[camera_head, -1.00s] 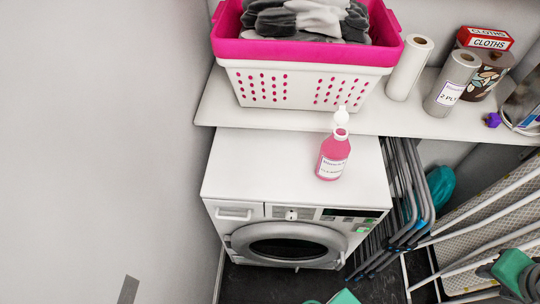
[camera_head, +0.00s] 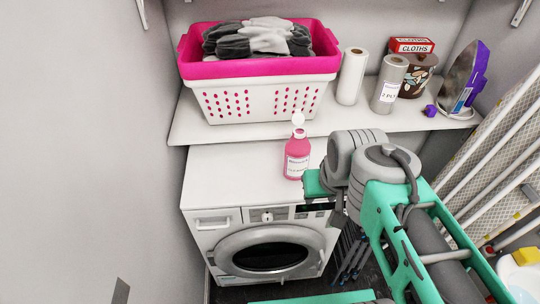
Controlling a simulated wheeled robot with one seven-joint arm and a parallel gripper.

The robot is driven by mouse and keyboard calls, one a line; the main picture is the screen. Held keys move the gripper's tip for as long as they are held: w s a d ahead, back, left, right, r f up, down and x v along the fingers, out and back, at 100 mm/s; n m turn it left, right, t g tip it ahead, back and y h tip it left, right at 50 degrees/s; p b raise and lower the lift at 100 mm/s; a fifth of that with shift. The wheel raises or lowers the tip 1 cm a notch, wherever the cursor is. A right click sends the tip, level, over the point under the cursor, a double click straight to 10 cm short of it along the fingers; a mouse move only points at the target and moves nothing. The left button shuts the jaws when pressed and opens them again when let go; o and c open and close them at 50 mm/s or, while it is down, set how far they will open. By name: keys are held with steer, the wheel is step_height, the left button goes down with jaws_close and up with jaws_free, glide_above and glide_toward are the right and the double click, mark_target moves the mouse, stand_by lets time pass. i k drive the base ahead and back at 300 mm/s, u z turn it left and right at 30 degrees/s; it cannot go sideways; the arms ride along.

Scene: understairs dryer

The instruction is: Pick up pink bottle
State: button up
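The pink bottle (camera_head: 297,158) with a white cap and white label stands upright on top of the white dryer (camera_head: 240,172), towards its right side. My arm reaches in from the lower right. My gripper (camera_head: 318,185) is the teal and dark end of the arm, just right of the bottle and slightly nearer in the picture. Its fingers are largely hidden by the grey arm joints, so I cannot tell whether they are open or shut. Whether it touches the bottle is unclear. The bottle stands on the dryer top and is not visibly lifted.
A shelf (camera_head: 240,130) behind the dryer holds a pink and white laundry basket (camera_head: 260,103), paper rolls (camera_head: 352,76), a cloths box (camera_head: 411,45) and a purple iron (camera_head: 478,75). White-framed ironing gear (camera_head: 490,150) stands at right. The dryer top left of the bottle is clear.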

mark_target(298, 148)
steer(key=u, duration=2.35)
steer(key=k, duration=0.8)
steer(key=z, duration=0.1)
